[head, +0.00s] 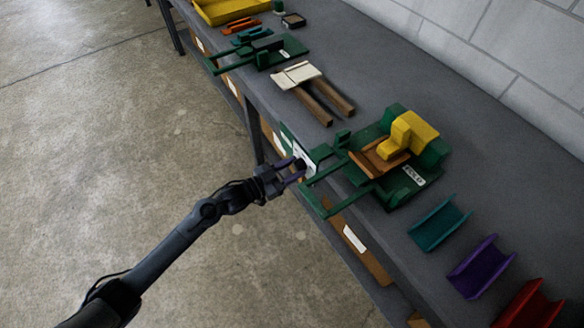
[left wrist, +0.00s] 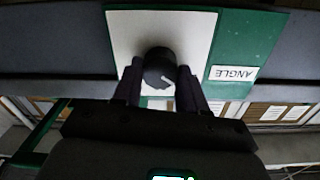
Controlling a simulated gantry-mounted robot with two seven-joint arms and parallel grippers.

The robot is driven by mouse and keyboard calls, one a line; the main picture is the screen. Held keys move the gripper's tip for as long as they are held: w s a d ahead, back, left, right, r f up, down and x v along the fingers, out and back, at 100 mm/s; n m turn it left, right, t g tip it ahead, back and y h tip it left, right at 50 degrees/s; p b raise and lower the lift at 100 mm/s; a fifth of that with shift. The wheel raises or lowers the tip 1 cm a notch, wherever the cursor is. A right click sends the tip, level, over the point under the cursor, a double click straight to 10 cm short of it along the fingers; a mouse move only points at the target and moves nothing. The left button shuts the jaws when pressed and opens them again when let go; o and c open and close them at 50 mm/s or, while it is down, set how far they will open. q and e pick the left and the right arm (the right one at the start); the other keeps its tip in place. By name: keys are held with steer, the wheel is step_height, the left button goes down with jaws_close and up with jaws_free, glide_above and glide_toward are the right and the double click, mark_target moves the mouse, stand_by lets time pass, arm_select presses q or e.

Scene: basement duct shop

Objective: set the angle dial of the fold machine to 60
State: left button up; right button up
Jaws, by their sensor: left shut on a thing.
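The fold machine (head: 400,188) is green with yellow blocks and a label, and stands on the grey bench. Its white angle plate hangs at the bench's front edge. The black angle dial (left wrist: 159,66) sits on the white plate (left wrist: 197,34) in the left wrist view, beside an ANGLE label (left wrist: 234,74). A short pale mark shows on the dial's face; the number it points to cannot be read. My left gripper (head: 298,171) is shut on the dial, with one finger on each side of it (left wrist: 160,82). My right gripper is not in view.
On the bench (head: 370,97), teal (head: 440,222), purple (head: 482,266) and red (head: 530,305) channel pieces lie right of the machine. A second green machine (head: 262,50) and a pale sheet on brown bars (head: 297,75) lie farther back. The floor left of the bench is clear.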

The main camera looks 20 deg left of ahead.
arm_select(q)
steer(key=m, duration=1)
steer(key=shift+s+d, duration=0.1)
steer(key=shift+m, duration=0.3)
stand_by(0.3)
steer(key=o, duration=1.1)
steer(key=shift+c, duration=0.2)
steer(key=shift+p, duration=0.3)
